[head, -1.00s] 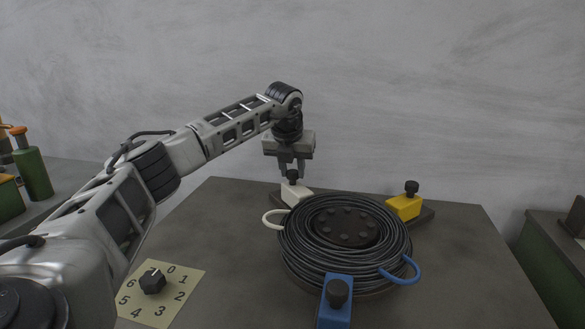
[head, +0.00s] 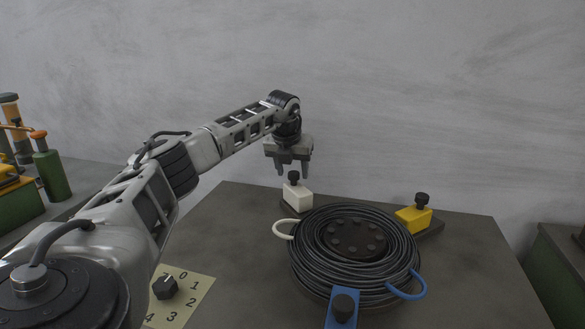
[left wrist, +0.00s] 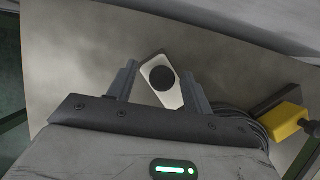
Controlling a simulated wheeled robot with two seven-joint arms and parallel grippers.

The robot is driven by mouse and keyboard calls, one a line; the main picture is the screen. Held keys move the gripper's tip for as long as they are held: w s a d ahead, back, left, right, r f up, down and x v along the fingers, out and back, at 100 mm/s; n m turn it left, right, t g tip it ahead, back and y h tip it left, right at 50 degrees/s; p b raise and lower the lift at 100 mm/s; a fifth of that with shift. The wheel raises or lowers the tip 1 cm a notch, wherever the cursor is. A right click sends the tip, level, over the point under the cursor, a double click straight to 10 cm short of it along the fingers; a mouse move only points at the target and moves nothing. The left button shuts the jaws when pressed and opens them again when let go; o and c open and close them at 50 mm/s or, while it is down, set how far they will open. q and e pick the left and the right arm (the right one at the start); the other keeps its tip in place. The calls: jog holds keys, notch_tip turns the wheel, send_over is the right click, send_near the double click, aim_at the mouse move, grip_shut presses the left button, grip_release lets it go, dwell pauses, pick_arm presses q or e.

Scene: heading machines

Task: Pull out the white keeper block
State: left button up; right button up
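The white keeper block (head: 299,197) stands at the back of the table beside the cable coil, with a black knob (head: 293,176) on top. My left gripper (head: 293,173) points down over it, with its fingers apart on either side of the knob. In the left wrist view the block (left wrist: 169,95) and its round black knob (left wrist: 162,78) lie between the spread fingers (left wrist: 159,72), with gaps on both sides. The gripper looks empty. My right gripper is not in view.
The black cable coil (head: 315,255) has a white loop (head: 284,229) and a blue loop (head: 408,293). A yellow block (head: 413,218) stands behind right, a blue block (head: 341,312) in front. A numbered dial plate (head: 190,303) lies front left. The table's right side is clear.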

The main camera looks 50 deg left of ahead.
pick_arm(q)
jog(key=shift+r, duration=0.15)
jog(key=v, duration=1.5)
jog(key=shift+s+r, duration=0.2)
jog(key=shift+r, duration=0.15)
